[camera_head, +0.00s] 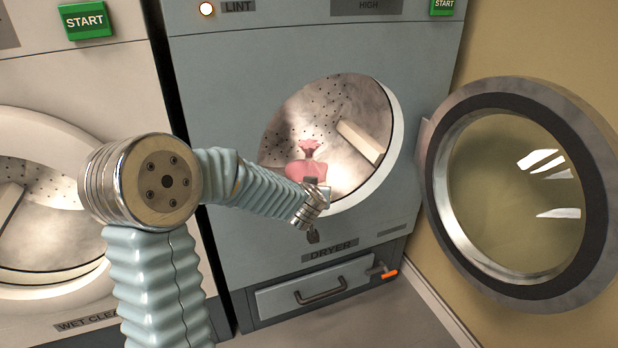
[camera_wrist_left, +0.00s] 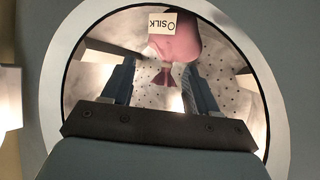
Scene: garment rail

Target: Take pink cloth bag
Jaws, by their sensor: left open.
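The pink cloth bag (camera_head: 305,170) sits in the open drum of the dryer (camera_head: 230,120), with its tied neck upward in the head view. My left gripper (camera_head: 316,207) is at the lower front of the drum opening, just in front of the bag, and hides part of its lower side. In the left wrist view the bag (camera_wrist_left: 177,42) lies beyond my open fingers (camera_wrist_left: 162,70), and its darker neck shows between them. A tag reading SILK hangs on it. I see no contact between fingers and bag. My right gripper is not in view.
The dryer's round door (camera_head: 440,190) stands open at the right. A pale drum paddle (camera_head: 362,142) is to the right of the bag. The drum's rim (camera_head: 392,150) surrounds the opening. A second machine marked WET CLEAN (camera_head: 60,110) stands at the left.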

